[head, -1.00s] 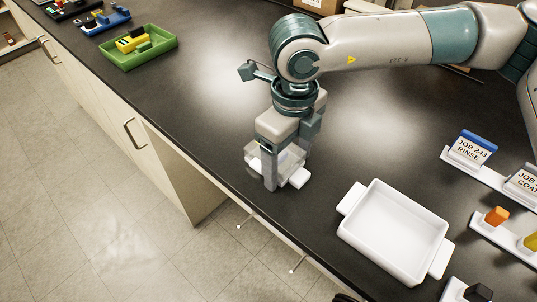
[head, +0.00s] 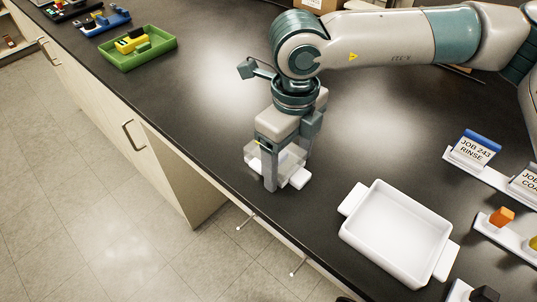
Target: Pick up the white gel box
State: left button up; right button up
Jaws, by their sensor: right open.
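The white gel box (head: 298,179) is on the dark bench near its front edge, under my right gripper. It looks like a clear-walled box with white parts, and my gripper hides much of it. My right gripper (head: 285,182) points down with its fingers apart at the box, one finger in front of it and one behind. I cannot tell whether the fingers touch it. My left gripper is not in view.
A white tray (head: 352,232) with two handles stands to the right of the box. Label stands, one with a JOB 243 RINSE card (head: 475,149), are at the right edge. A green tray (head: 165,57) with a yellow item is at the far left. The bench middle is clear.

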jog(key=c, duration=1.5)
jog(key=shift+r+p, duration=0.6)
jog(key=shift+r, duration=2.9)
